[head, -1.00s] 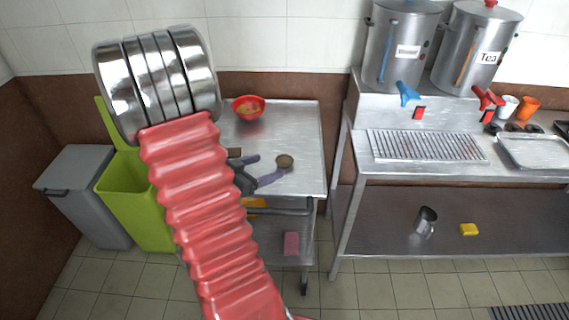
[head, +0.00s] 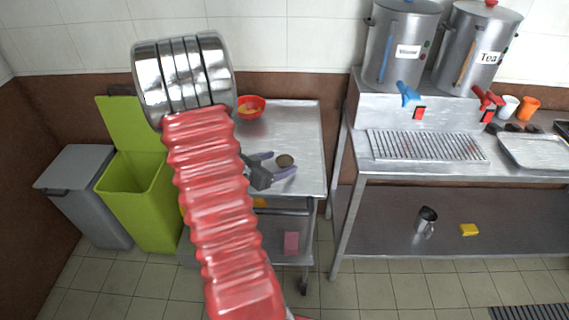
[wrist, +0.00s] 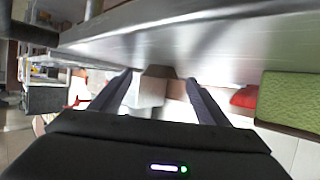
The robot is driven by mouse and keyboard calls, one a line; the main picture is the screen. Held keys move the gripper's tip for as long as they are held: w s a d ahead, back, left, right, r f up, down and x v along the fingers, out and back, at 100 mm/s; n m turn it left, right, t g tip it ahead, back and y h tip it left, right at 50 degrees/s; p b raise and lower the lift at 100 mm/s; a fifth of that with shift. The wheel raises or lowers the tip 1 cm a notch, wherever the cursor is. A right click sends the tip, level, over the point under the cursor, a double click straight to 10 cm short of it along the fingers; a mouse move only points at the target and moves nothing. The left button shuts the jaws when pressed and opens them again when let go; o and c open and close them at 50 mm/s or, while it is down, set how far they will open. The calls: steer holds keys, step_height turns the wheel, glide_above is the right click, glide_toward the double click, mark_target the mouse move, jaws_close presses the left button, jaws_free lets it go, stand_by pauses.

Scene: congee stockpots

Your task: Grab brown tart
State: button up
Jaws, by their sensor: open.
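The brown tart (head: 285,161), small and round, lies on the metal trolley top (head: 305,130) in the head view. My gripper (head: 283,163) is open, with its two purple-grey fingers pointing right. The fingertips lie on either side of the tart in the picture. I cannot tell whether they touch it or how high they are above the top. In the wrist view both dark fingers of my gripper (wrist: 158,83) are apart. A pale block with a brown part (wrist: 158,72) shows between them; I cannot tell whether the brown part is the tart.
A red bowl (head: 257,103) stands at the back of the trolley, partly hidden by my arm. A green bin (head: 140,205) and grey bin (head: 85,195) stand left. A counter with urns (head: 400,50) stands right. The trolley's right part is clear.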

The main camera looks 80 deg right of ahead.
mark_target(281, 163)
steer(key=shift+x, duration=0.9)
steer(key=c, duration=1.1)
steer(key=shift+r, duration=0.1)
steer(key=shift+r, duration=4.95)
